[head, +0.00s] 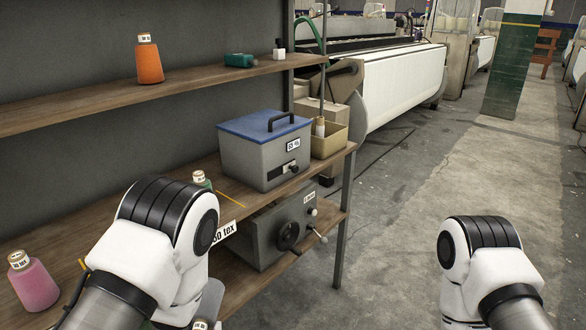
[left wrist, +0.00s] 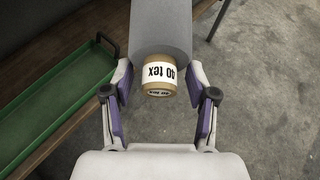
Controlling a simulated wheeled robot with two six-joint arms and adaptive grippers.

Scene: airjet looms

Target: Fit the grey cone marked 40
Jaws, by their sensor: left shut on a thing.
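The grey cone (left wrist: 163,38) is in the left wrist view, its brown end with a white "40 tex" label towards the camera. My left gripper (left wrist: 160,72) is shut on the cone near this labelled end, with one purple-padded finger on each side. The cone's far end runs out of the top of the picture. In the head view my left arm hides most of this gripper, and a small label (head: 200,325) shows at the bottom edge. My right arm is at the lower right of the head view, but its gripper is not visible.
A shelf (head: 240,205) holds a blue-lidded box (head: 262,155), a pink cone (head: 34,285) and a yellowish bin (head: 328,140). An orange cone (head: 149,64) stands on the upper shelf. A green tray (left wrist: 60,105) lies left of the gripper.

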